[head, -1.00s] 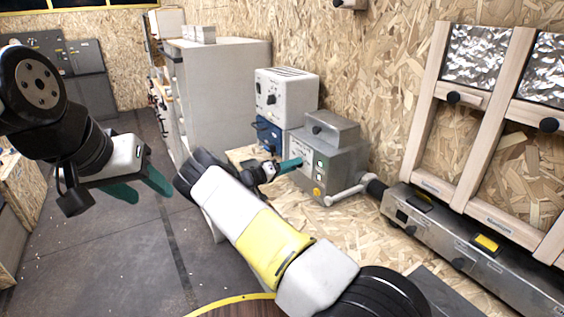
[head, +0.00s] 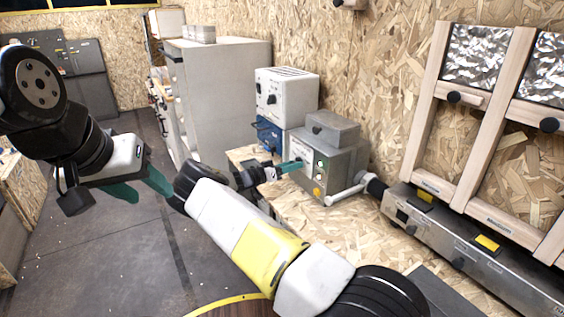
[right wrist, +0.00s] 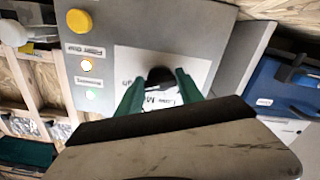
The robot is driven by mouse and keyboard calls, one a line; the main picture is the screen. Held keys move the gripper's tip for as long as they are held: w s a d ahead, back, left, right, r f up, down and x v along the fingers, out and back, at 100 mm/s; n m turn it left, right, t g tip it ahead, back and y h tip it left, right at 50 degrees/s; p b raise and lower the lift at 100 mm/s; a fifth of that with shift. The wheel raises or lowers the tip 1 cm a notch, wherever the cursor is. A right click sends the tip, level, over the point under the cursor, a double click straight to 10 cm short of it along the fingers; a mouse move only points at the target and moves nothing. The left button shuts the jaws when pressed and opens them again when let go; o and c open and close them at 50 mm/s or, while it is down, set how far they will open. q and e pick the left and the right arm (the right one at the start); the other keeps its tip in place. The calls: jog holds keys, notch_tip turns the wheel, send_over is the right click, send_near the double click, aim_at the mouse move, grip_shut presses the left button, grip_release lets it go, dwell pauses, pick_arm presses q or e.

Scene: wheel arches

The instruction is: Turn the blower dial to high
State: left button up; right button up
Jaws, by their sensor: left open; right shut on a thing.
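The blower dial is a dark knob (right wrist: 160,76) on a white label plate on the front of a grey control box (head: 333,161). The label's printing shows "Low" and "M", partly covered by my fingers. My right gripper (right wrist: 158,88) is shut on the dial, with one green finger on each side of it. In the head view my right gripper (head: 296,164) reaches the box's front, and the dial is hidden behind the fingers. Which mark the dial points to cannot be told. My left gripper (head: 146,187) is open and empty over the floor at left.
A white instrument (head: 286,95) and a blue box (head: 268,135) stand behind the grey box. A pipe (head: 345,195) joins the box to a long metal duct (head: 470,250). The wooden bench (head: 345,235) is clear in front.

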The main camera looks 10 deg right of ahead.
jog(key=shift+f, duration=0.1)
jog(key=o, duration=1.4)
